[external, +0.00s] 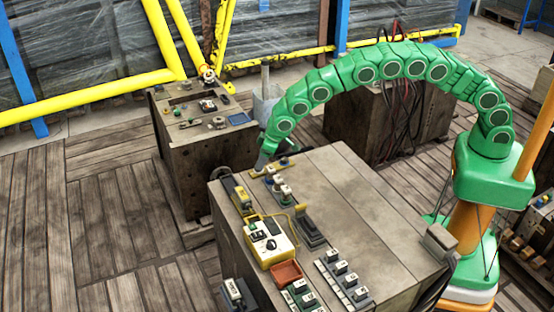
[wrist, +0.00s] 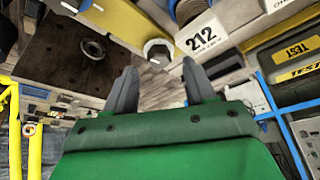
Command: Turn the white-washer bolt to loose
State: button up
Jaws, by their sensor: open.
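A hex bolt with a pale, whitish washer (wrist: 158,51) sits on a yellow bar in the wrist view, just beyond the gap between my fingers. My gripper (wrist: 160,78) is open and empty, its two grey fingers apart and not touching the bolt. In the external view my gripper (external: 262,164) points down at the far left corner of the large wooden block (external: 345,190). Small bolt-like parts (external: 282,190) stand near it there; I cannot tell which has the white washer. The bolt's turn position cannot be read.
A yellow box with a dial (external: 268,240), a red tray (external: 286,273) and numbered blocks (external: 342,280) crowd the block's front.

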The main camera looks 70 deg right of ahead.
jog(key=shift+x, duration=1.45)
jog(key=shift+c, duration=0.3)
